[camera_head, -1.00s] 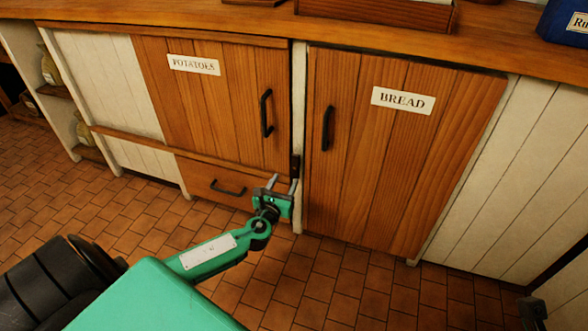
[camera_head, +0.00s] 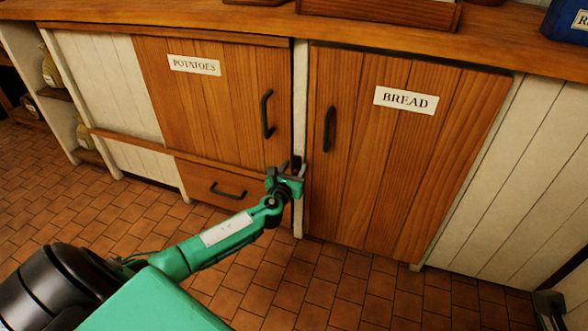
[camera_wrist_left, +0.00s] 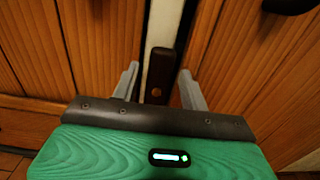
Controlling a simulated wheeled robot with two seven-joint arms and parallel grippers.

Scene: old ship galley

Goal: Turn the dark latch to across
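The dark latch (camera_wrist_left: 160,72) stands upright on the pale post between two wooden doors. In the wrist view it sits between the two grey fingers of my left gripper (camera_wrist_left: 158,70), with a gap on each side. The fingers are apart and do not visibly touch it. In the head view the latch's top (camera_head: 297,161) shows just above my left gripper (camera_head: 288,173), which hides the rest.
The POTATOES door (camera_head: 215,95) with its dark handle (camera_head: 267,114) is left of the post. The BREAD door (camera_head: 400,140) with its handle (camera_head: 329,129) is right. A drawer (camera_head: 205,184) is below left. Tiled floor (camera_head: 310,285) lies open in front.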

